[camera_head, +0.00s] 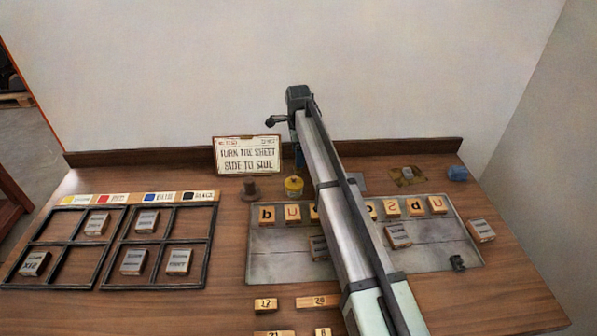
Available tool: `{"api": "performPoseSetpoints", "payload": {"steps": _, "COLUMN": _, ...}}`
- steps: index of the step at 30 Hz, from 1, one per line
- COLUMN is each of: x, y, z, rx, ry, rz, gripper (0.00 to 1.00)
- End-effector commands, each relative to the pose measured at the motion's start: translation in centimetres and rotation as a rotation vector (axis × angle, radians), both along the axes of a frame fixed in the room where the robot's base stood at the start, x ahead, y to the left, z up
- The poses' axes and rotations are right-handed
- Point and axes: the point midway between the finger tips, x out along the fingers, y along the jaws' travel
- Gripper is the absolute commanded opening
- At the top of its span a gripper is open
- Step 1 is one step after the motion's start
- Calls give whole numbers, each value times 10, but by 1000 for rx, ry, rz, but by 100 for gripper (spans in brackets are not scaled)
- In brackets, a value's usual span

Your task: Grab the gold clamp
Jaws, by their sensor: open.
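I cannot make out a gold clamp for certain. A small gold-brown piece with a grey block on it (408,175) lies at the back right of the table; its shape is too small to tell. My arm reaches from the bottom right up to the back middle. Its dark end, my gripper (283,119), is raised in front of the wall, well left of that piece and apart from it. It is open, with nothing seen in it, but its fingers are hard to make out. My arm hides part of the table middle.
A grey plate (430,256) with lettered blocks lies under my arm, with a small black piece (457,262) at its right. A sign (247,155), a brown spool (250,189) and a yellow pot (293,186) stand behind. Black frames (112,245) with blocks lie left. The front right is clear.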

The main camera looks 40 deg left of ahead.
Motion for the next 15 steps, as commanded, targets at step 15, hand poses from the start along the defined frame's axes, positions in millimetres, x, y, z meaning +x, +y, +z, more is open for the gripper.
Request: {"api": "performPoseSetpoints", "payload": {"steps": 15, "x": -1, "y": 2, "z": -47, "rx": 0, "ry": 0, "rz": 0, "gripper": 76}}
